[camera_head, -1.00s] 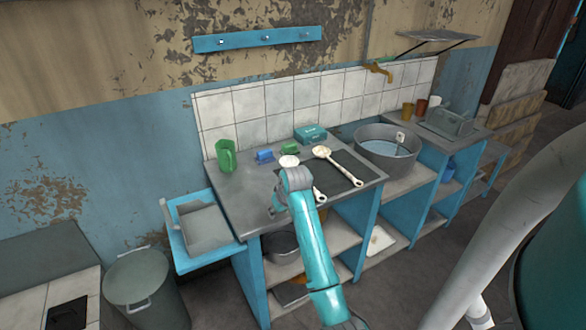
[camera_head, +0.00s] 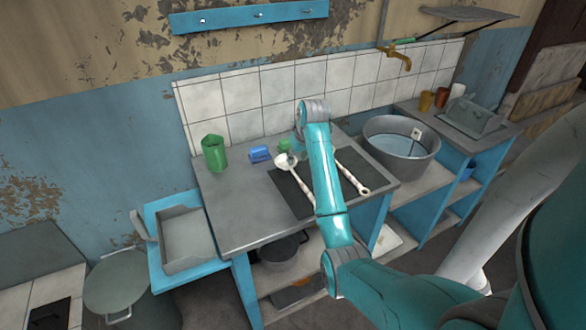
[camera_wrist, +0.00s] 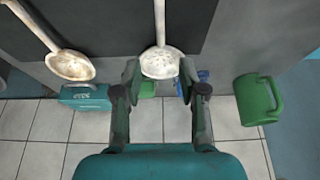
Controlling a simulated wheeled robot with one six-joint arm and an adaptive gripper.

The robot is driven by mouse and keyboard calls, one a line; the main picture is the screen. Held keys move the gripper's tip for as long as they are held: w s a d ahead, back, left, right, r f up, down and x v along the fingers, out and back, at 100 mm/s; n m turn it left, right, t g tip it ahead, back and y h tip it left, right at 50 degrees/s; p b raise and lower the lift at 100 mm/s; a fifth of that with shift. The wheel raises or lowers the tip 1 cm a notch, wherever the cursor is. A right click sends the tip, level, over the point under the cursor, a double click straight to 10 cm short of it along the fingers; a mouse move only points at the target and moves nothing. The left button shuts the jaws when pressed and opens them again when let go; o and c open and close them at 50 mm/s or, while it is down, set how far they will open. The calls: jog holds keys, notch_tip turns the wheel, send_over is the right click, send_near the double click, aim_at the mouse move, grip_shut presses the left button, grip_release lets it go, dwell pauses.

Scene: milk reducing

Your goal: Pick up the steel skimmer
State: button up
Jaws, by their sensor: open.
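The steel skimmer, pale with a perforated round head (camera_wrist: 160,63), lies on a dark mat on the counter. Its head also shows in the head view (camera_head: 285,161), just left of my arm. My gripper (camera_wrist: 160,80) is open and empty, its two fingers on either side of the skimmer's head in the wrist picture. I cannot tell how high the fingers are above it. In the head view my wrist link hides most of the gripper. A second utensil, a ladle-like one (camera_wrist: 72,65), lies apart from the skimmer; in the head view its handle (camera_head: 352,178) shows right of my arm.
A green mug (camera_head: 214,153), a blue block (camera_head: 260,154) and a green block (camera_head: 283,145) stand near the tiled wall. A teal box (camera_wrist: 86,97) shows in the wrist view. A large metal basin (camera_head: 400,140) stands to the right. The counter's front left (camera_head: 232,205) is clear.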

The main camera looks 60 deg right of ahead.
aim_at(292, 169)
jog(key=x, duration=0.3)
jog(key=shift+d+f, duration=0.1)
jog(key=shift+x, duration=2.7)
jog(key=shift+w, duration=0.1)
grip_shut()
